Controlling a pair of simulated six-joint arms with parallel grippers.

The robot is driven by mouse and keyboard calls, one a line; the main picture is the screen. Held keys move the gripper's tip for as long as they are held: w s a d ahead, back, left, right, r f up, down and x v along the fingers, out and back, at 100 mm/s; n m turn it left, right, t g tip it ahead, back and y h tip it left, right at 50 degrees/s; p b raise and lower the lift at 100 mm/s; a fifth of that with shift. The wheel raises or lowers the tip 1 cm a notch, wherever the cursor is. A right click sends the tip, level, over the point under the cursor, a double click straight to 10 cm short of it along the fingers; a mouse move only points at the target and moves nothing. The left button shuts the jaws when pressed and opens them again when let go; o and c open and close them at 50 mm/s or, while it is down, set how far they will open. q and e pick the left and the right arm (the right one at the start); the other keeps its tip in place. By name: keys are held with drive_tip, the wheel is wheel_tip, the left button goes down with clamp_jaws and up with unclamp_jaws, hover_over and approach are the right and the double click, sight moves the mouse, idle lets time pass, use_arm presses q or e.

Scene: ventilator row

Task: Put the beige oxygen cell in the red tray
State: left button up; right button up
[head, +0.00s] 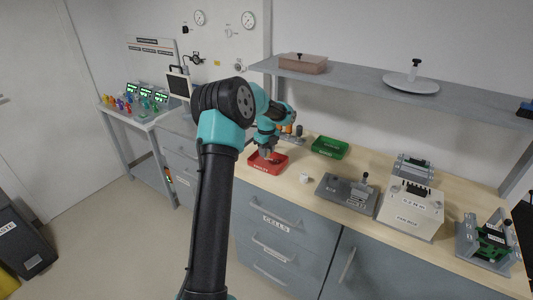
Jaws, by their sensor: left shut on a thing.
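The red tray (255,168) stands at the front edge of the wooden counter, left of the middle. My left gripper (267,154) is right over the tray, pointing down. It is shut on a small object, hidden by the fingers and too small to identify. A small pale, off-white piece (305,178) lies on the counter to the right of the tray; I cannot tell whether it is the beige oxygen cell. My right gripper is not in view.
A green tray (330,148) stands behind, to the right. A grey device (347,193), a white box unit (411,208) and a green-and-grey unit (487,243) line the counter's right side. A shelf (365,82) hangs above. Bare counter lies around the pale piece.

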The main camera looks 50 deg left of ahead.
use_arm(q)
drive_tip(key=shift+f, duration=0.5)
drive_tip(key=shift+f, duration=0.6)
drive_tip(key=o, duration=0.9)
drive_tip(key=shift+r, duration=0.1)
wheel_tip(320, 180, up, 13)
idle(0.4)
